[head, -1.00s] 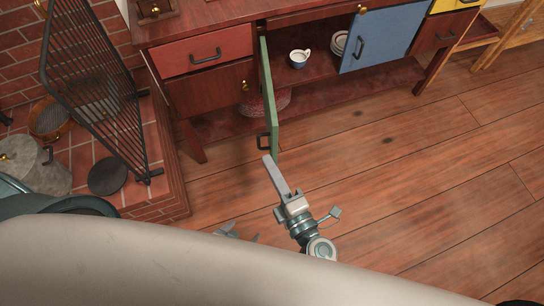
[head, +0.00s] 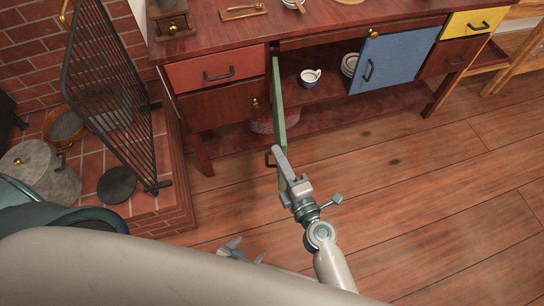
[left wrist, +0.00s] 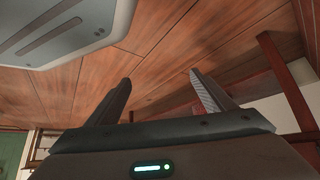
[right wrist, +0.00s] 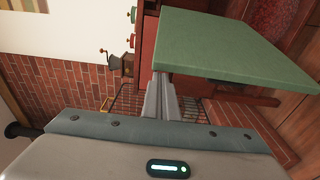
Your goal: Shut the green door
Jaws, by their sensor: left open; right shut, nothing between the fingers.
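The green door (head: 278,110) stands swung open from the cabinet, seen nearly edge-on in the head view. Its dark handle (head: 269,159) is on its left side, near the outer end. In the right wrist view a broad green face of the door (right wrist: 235,45) fills the upper right. My right gripper (head: 278,150) is shut and empty at the door's outer end, on its right side. Its fingers (right wrist: 160,80) lie close to the door's edge; I cannot tell if they touch. My left gripper (head: 240,248) is low in the head view, open and empty (left wrist: 160,85).
The open compartment holds a white cup (head: 310,77) and plates (head: 349,65). A blue door (head: 395,60) covers its right part. A red drawer (head: 215,70) is at left. A black fire screen (head: 110,100) stands on the brick hearth. The wooden floor (head: 420,190) at right is clear.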

